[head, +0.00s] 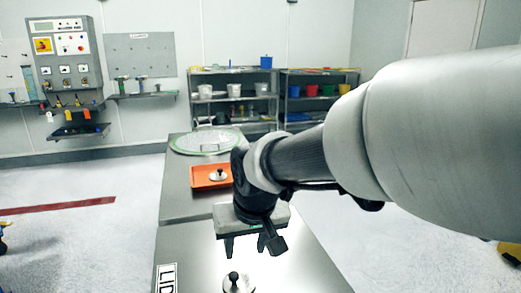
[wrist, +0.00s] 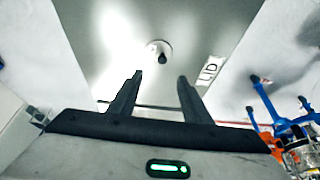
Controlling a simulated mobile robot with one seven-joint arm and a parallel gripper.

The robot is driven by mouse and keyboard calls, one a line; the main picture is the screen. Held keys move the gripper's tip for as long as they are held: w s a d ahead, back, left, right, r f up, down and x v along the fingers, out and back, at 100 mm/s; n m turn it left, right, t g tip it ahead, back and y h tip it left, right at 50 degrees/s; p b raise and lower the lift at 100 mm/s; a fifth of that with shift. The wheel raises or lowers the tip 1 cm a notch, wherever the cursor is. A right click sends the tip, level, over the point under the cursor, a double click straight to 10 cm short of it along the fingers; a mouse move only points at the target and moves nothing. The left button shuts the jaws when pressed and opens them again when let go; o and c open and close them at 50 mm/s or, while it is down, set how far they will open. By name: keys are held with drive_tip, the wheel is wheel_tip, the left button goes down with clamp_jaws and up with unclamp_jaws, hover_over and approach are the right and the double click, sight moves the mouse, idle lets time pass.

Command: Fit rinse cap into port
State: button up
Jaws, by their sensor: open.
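A round metal cap with a black knob (head: 237,283) sits on the steel table by the LID label. It also shows in the wrist view (wrist: 158,50), just beyond my fingertips. A second round metal piece with a dark knob (head: 217,176) lies on the orange tray. I cannot tell which of the two is the rinse cap. My gripper (head: 246,252) hangs above the near table, fingers pointing down, apart and empty. In the wrist view my gripper's fingers (wrist: 160,78) are spread, with nothing between them. I cannot make out the port.
The orange tray (head: 197,184) lies farther back on the table, before a large round green-rimmed sieve (head: 185,141). A LID label (head: 166,279) marks the near table (head: 190,255). Shelves with buckets (head: 235,100) and a control panel (head: 66,45) stand at the back. Blue-framed equipment (wrist: 275,115) shows in the wrist view.

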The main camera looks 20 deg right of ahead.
drive_tip(key=w+a+f, duration=0.1)
drive_tip(key=w+f, duration=0.2)
drive_tip(key=b, duration=0.3)
approach(234, 275)
wheel_tip(234, 275, down, 2)
drive_tip(key=shift+w+b+x, duration=0.2)
drive_tip(key=shift+b+x, duration=0.2)
drive_tip(key=shift+x, duration=1.25)
drive_tip(key=shift+w+b+x, duration=0.15)
drive_tip(key=shift+b+x, duration=0.25)
drive_tip(key=shift+x, duration=1.2)
drive_tip(key=shift+a+r, duration=0.1)
drive_tip(key=shift+r, duration=0.1)
clamp_jaws()
